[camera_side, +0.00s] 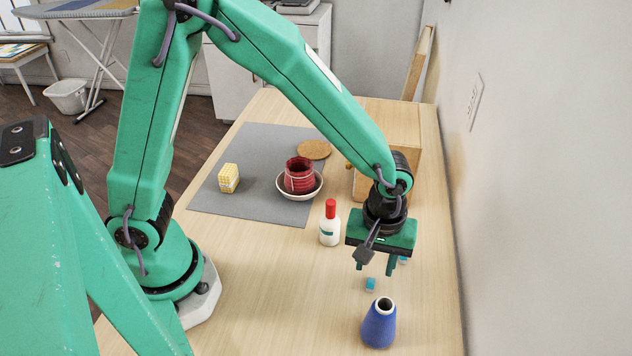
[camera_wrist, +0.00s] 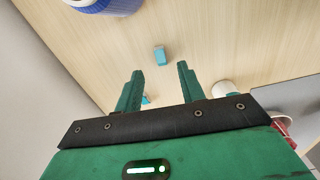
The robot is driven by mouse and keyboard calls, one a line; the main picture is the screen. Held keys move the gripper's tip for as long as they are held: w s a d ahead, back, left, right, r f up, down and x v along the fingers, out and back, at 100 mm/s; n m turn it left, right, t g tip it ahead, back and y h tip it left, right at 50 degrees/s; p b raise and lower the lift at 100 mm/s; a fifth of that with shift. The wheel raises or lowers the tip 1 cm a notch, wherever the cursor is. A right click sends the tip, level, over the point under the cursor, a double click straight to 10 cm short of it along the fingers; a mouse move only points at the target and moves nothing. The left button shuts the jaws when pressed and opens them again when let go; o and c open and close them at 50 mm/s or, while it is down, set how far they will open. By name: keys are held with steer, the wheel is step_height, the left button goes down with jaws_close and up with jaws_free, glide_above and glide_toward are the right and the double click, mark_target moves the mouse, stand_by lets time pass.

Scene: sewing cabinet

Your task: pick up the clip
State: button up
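Two small light-blue pieces, either of which may be the clip, lie on the wooden table. One blue piece (camera_side: 371,284) lies just in front of my gripper (camera_side: 376,268) in the side view; the other blue piece (camera_side: 403,260) is partly hidden behind my gripper. In the wrist view, one piece (camera_wrist: 160,54) lies just beyond the fingertips of my gripper (camera_wrist: 160,71), between their lines. The other (camera_wrist: 146,99) shows low by the left finger, partly covered. My gripper is open, points down above the table, and holds nothing.
A blue cone (camera_side: 379,324) stands nearest the camera, close to the front piece. A white bottle with a red cap (camera_side: 330,225) stands left of my gripper. A wooden box (camera_side: 368,186) and the wall (camera_side: 520,220) are close. A grey mat (camera_side: 240,205) holds a red pot.

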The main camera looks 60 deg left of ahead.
mark_target(371, 284)
steer(key=shift+s+d+f, duration=0.1)
steer(key=shift+s+f, duration=0.05)
steer(key=shift+f, duration=2.4)
steer(key=shift+c, duration=0.5)
jaws_close()
